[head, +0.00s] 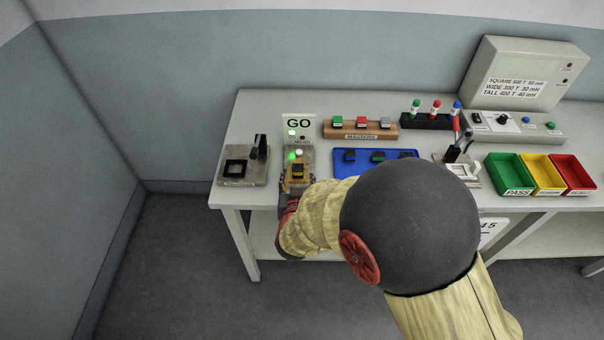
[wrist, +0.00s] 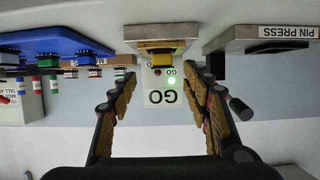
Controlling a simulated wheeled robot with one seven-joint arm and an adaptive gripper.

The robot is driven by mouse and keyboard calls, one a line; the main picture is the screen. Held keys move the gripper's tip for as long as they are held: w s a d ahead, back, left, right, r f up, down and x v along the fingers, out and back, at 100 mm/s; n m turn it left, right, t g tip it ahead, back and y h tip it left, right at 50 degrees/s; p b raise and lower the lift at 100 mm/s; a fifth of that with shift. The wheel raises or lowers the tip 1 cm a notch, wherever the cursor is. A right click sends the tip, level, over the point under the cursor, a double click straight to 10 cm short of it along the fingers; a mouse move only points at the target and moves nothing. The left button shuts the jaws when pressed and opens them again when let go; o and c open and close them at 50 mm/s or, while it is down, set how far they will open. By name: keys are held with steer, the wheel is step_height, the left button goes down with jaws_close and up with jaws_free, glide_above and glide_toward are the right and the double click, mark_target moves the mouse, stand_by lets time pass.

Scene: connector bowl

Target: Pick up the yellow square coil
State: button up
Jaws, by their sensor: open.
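The yellow square coil (head: 297,170) sits on the grey block of the GO station (head: 299,155), left of the blue tray. In the wrist view, which is upside down, the yellow coil (wrist: 160,52) shows near the top centre, against the station block (wrist: 180,36). My gripper (wrist: 159,82) is open, with one finger on each side of the picture and nothing between them. The coil lines up with the gap, beyond the fingertips. In the head view my gripper (head: 297,187) is at the near side of the station, partly hidden by my arm.
A pin press (head: 244,167) stands close on the left. The blue tray (head: 342,170) with several dark coils is close on the right. Behind are a wooden masters rack (head: 360,134) and the GO sign (head: 299,124). Green, yellow and red bins (head: 540,174) stand at the right.

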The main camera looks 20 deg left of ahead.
mark_target(298, 170)
steer(key=b+x, duration=0.2)
steer(key=x, duration=0.3)
steer(key=shift+w+a, duration=0.15)
steer(key=shift+a, duration=0.1)
steer(key=shift+r, duration=0.1)
steer(key=c, duration=0.3)
jaws_close()
